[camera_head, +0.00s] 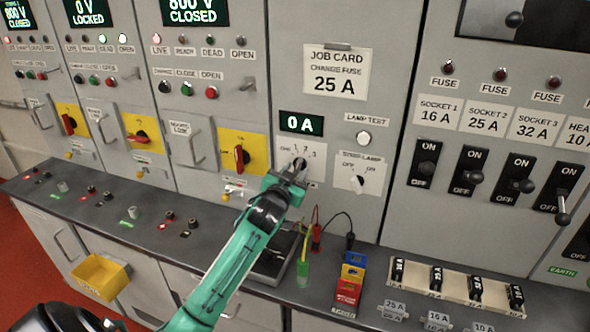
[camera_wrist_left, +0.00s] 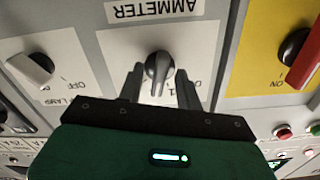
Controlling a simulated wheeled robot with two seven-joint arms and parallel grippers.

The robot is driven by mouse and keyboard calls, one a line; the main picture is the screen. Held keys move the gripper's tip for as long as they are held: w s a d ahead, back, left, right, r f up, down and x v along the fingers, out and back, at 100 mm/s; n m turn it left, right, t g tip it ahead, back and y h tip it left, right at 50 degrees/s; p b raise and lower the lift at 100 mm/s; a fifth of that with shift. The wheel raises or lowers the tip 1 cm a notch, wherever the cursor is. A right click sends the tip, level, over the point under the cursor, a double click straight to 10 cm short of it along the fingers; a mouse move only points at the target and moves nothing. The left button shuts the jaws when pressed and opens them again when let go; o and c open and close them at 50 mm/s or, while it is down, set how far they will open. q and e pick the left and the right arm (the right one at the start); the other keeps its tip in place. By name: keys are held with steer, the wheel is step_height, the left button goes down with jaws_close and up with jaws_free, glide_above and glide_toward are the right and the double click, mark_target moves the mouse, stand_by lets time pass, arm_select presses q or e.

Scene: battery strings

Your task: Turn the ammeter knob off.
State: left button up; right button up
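The ammeter knob (camera_wrist_left: 158,66) is a dark grey knob on a white plate above the AMMETER label, which appears upside down in the left wrist view. Its narrow end points toward the printed scale marks, which the fingers partly cover. My left gripper (camera_wrist_left: 160,88) is open, with one finger on each side of the knob; I cannot tell whether either touches it. In the head view my left gripper (camera_head: 288,178) is at the panel and partly hides the knob. The ammeter display (camera_head: 301,124) above reads 0 A. My right gripper is not in view.
A lamp switch (camera_head: 357,184) sits right of the ammeter; a red handle on a yellow plate (camera_head: 240,158) sits left. A yellow bin (camera_head: 101,277) hangs at lower left.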

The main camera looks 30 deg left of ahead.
arm_select(q)
steer(key=shift+w, duration=0.2)
jaws_close()
